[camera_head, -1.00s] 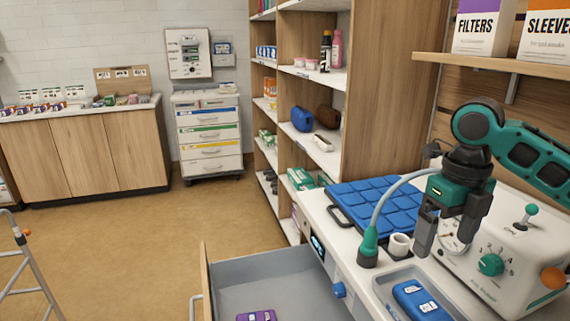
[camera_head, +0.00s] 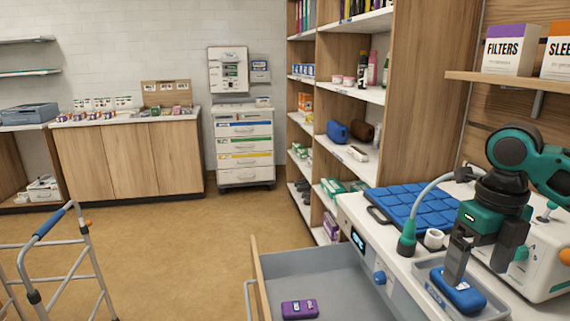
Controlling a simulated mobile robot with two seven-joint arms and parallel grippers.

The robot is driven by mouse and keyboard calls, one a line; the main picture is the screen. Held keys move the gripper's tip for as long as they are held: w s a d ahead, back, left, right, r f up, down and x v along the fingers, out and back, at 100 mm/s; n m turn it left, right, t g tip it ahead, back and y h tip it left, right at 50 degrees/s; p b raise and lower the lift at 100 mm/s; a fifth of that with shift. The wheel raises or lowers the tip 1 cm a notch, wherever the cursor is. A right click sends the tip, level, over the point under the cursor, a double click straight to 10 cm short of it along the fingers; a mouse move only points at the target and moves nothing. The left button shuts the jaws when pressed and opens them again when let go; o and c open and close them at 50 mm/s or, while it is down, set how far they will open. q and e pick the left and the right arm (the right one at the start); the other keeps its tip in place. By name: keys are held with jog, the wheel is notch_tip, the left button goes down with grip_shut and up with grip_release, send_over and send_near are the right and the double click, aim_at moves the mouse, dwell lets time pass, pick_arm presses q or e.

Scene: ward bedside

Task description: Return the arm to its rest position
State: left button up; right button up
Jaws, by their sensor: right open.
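My right gripper (camera_head: 480,272) is open and points down over the grey tray (camera_head: 421,272) on the white counter. Its left finger overlaps the blue case (camera_head: 466,300) lying in the tray. I cannot tell whether the finger touches the case. Nothing shows held between the fingers. My right arm comes in from the right edge, in front of the white machine. My left gripper is out of view.
An open grey drawer (camera_head: 352,290) holds a purple case (camera_head: 300,309). A blue padded mat (camera_head: 415,203), a green-tipped hose (camera_head: 407,240) and a white cup (camera_head: 433,239) are near the gripper. A white machine (camera_head: 540,275) stands behind. A walker (camera_head: 62,250) is at left.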

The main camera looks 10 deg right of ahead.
jog(key=w+a+f+m+t+y, duration=0.2)
jog(key=a+f+m+t, duration=0.1)
jog(key=a+f+m, duration=0.7)
jog(key=w+a+f+m+t+y, duration=0.1)
jog(key=a+f+m+t+y, duration=0.15)
jog(key=a+f+m, duration=0.75)
jog(key=s+d+f+m+t+h, duration=0.2)
jog(key=s+f+m+t, duration=0.3)
jog(key=s+f+m, duration=0.6)
jog(key=s+m, duration=0.3)
jog(key=shift+f, duration=0.4)
